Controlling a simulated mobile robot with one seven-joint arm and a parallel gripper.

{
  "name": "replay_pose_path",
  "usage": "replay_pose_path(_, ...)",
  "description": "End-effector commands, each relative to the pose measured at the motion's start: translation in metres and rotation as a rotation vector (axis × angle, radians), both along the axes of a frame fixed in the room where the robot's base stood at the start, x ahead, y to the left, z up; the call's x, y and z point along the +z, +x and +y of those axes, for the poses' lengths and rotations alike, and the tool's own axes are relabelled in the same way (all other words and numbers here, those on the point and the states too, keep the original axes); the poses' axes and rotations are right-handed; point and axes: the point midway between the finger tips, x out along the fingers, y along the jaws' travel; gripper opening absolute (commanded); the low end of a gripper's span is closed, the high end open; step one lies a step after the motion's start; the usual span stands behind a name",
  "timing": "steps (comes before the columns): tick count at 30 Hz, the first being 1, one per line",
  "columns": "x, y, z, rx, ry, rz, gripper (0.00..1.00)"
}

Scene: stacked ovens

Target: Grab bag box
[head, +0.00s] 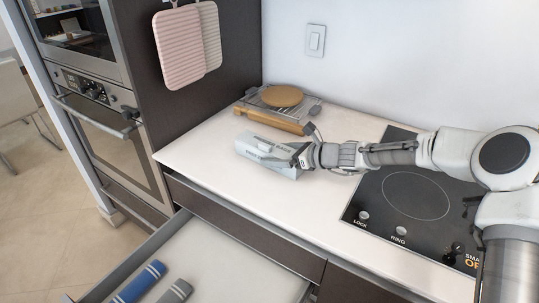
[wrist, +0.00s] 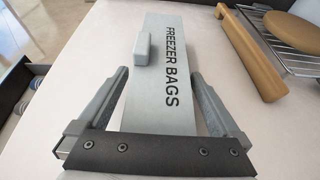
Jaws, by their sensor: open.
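The bag box is a long pale grey carton (head: 262,149) lying on the white countertop, left of the cooktop. In the wrist view the box (wrist: 160,75) carries the words "FREEZER BAGS" and has a small raised block on its top. My gripper (wrist: 163,85) is open, with one finger on each side of the near part of the box. In the head view my gripper (head: 296,158) is at the right end of the box and partly hides it. I cannot tell whether the fingers touch the box.
A wire rack (head: 270,100) with a round wooden board (head: 282,96) and a rolling pin (head: 272,121) lie behind the box. A black cooktop (head: 400,205) is to the right. An open drawer (head: 215,270) holding blue and grey rolled items juts out in front.

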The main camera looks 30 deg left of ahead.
Motion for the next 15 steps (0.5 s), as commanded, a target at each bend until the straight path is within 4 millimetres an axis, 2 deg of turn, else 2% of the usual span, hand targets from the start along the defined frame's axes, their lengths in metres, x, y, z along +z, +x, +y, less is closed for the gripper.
replay_pose_path(2,0.0002,0.0000,-0.0004,0.000,0.000,0.000,1.00)
replay_pose_path(15,0.0004,-0.0001,-0.0006,0.000,0.000,0.000,0.21)
